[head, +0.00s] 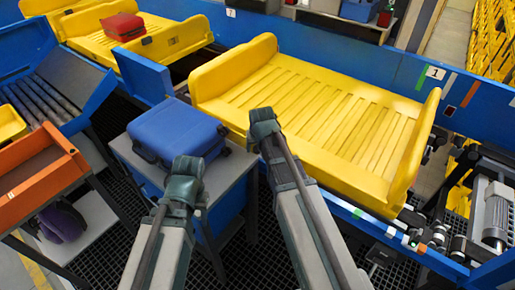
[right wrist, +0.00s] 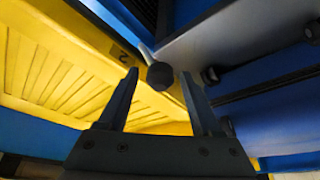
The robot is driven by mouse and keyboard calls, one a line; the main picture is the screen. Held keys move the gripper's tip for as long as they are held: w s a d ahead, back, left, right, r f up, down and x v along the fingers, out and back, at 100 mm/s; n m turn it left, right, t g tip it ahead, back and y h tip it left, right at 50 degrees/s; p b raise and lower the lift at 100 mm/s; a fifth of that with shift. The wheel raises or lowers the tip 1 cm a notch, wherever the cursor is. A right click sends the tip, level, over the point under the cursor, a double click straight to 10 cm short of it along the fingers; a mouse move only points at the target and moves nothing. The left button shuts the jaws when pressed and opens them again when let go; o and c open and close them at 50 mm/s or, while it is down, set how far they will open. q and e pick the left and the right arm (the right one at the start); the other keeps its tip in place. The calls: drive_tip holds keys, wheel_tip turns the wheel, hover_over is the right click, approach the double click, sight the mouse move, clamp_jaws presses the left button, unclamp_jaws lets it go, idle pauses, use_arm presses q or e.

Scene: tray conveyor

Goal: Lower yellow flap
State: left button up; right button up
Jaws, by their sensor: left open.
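A large yellow tray (head: 318,112) with a ribbed floor lies on the blue conveyor. It has a raised yellow wall at its left end (head: 232,72) and another at its right end (head: 415,142). Its near side is partly behind my right gripper (head: 264,124), so I cannot tell which part is the flap. My right gripper is at the tray's near left edge. In the right wrist view its two fingers (right wrist: 160,86) are apart, with a dark round knob (right wrist: 161,76) showing between them; contact is unclear. My left gripper (head: 186,172) is open and empty, in front of the blue suitcase.
A blue suitcase (head: 177,130) lies on a grey stand (head: 226,172) left of the tray. Another yellow tray further back carries a red suitcase (head: 123,27). An orange bin (head: 38,180) is at the left. Conveyor machinery (head: 490,215) is at the right.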

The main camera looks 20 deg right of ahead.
clamp_jaws()
idle(1.2)
